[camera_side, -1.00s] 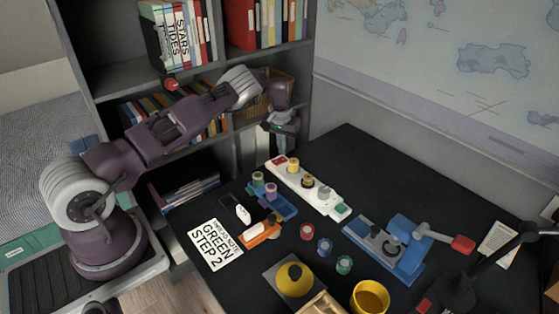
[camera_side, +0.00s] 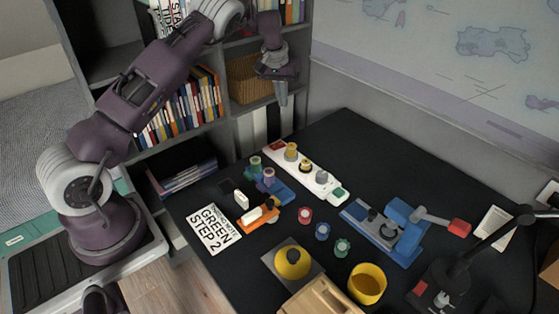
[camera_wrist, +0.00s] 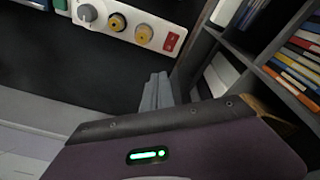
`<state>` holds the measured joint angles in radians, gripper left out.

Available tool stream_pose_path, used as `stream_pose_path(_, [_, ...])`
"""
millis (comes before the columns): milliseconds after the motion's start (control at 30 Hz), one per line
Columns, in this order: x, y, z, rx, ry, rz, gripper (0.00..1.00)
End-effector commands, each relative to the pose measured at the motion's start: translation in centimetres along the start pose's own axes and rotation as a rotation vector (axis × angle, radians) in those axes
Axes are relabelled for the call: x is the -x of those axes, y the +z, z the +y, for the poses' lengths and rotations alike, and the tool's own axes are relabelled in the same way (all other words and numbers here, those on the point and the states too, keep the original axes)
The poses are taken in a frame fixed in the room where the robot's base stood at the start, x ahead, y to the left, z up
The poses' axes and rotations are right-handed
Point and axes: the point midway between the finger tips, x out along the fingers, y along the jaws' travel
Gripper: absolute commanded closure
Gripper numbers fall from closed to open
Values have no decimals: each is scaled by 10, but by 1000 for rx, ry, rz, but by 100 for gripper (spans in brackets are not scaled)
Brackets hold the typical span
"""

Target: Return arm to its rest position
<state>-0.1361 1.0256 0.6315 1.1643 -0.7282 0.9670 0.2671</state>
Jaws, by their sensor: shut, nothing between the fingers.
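My gripper (camera_side: 282,95) is shut and empty, pointing down in the air in front of the bookshelf, above the far left end of the desk. My arm is raised and bent, reaching up from its base at the left. In the wrist view my gripper's fingers (camera_wrist: 156,92) are closed together over the dark desk near the shelf edge. The white panel (camera_side: 312,178) with several round knobs and a red block lies on the desk below and in front of the gripper. It also shows in the wrist view (camera_wrist: 122,30). Nothing touches the fingers.
A bookshelf (camera_side: 232,124) with a wicker basket (camera_side: 246,82) stands close behind the gripper. The desk holds a blue press (camera_side: 398,232), a yellow cup (camera_side: 367,284), a yellow dome (camera_side: 292,262), small coloured cylinders (camera_side: 305,215) and a printed card (camera_side: 214,228). The desk's far end is bare.

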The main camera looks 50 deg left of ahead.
Motion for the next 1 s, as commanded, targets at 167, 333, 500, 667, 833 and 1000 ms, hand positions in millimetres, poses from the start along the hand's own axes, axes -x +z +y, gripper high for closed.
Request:
stream_pose_path(167, [155,72,42,-16,150,28,100])
stream_pose_path(333, [257,197,58,-173,234,63,100])
stream_pose_path(500, [295,331,36,-393,217,153,100])
stream_pose_path(667, [284,401,4,-529,150,245,100])
stream_pose_path(833, [275,420,-9,-571,118,279,100])
stream_pose_path(1000, [276,420,-9,-570,118,278,100])
